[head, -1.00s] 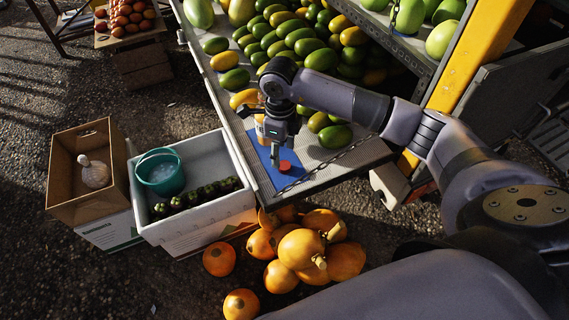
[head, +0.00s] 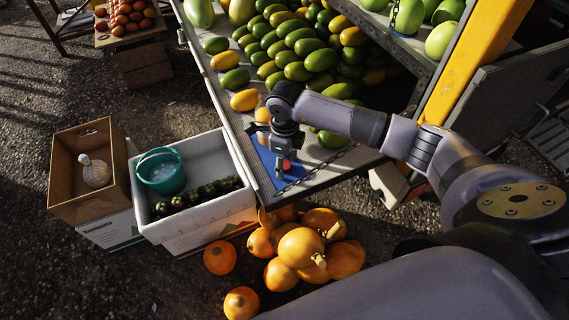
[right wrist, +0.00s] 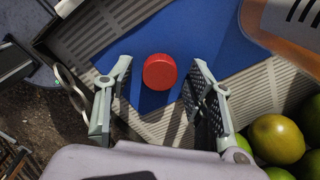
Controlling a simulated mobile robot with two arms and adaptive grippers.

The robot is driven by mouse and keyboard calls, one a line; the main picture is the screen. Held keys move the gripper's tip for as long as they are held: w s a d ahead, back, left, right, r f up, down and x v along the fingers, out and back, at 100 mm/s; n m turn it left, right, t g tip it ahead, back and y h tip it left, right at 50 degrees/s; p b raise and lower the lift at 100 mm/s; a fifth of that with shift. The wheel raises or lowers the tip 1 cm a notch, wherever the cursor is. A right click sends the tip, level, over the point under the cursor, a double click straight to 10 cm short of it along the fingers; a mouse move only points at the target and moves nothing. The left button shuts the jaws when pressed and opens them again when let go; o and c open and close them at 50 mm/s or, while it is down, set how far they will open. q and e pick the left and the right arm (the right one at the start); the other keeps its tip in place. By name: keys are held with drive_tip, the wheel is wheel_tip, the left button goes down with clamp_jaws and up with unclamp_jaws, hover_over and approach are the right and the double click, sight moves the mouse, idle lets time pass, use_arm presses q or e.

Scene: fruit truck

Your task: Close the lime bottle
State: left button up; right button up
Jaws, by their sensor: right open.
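A red cap (right wrist: 160,71) lies on the blue mat (right wrist: 222,50). In the right wrist view it sits between the two open fingers of my right gripper (right wrist: 162,66), with a gap on each side. In the head view the right gripper (head: 282,168) is pointing down over the cap, which is partly hidden behind it. An orange-toned bottle (right wrist: 283,28) stands near the mat's upper right in the right wrist view. My left gripper is not in view.
The metal shelf (head: 318,179) carries several green and yellow fruits (head: 300,45) behind the arm. A chain (head: 322,167) runs along its front edge. Below are orange gourds (head: 300,248), a white crate (head: 205,212) with a teal bucket (head: 161,172), and a cardboard box (head: 62,180).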

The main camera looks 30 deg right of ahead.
sight(285, 165)
drive_tip(key=c, duration=0.7)
drive_tip(key=shift+c, duration=0.2)
wheel_tip(285, 165, up, 20)
drive_tip(key=shift+b, duration=0.4)
idle(0.4)
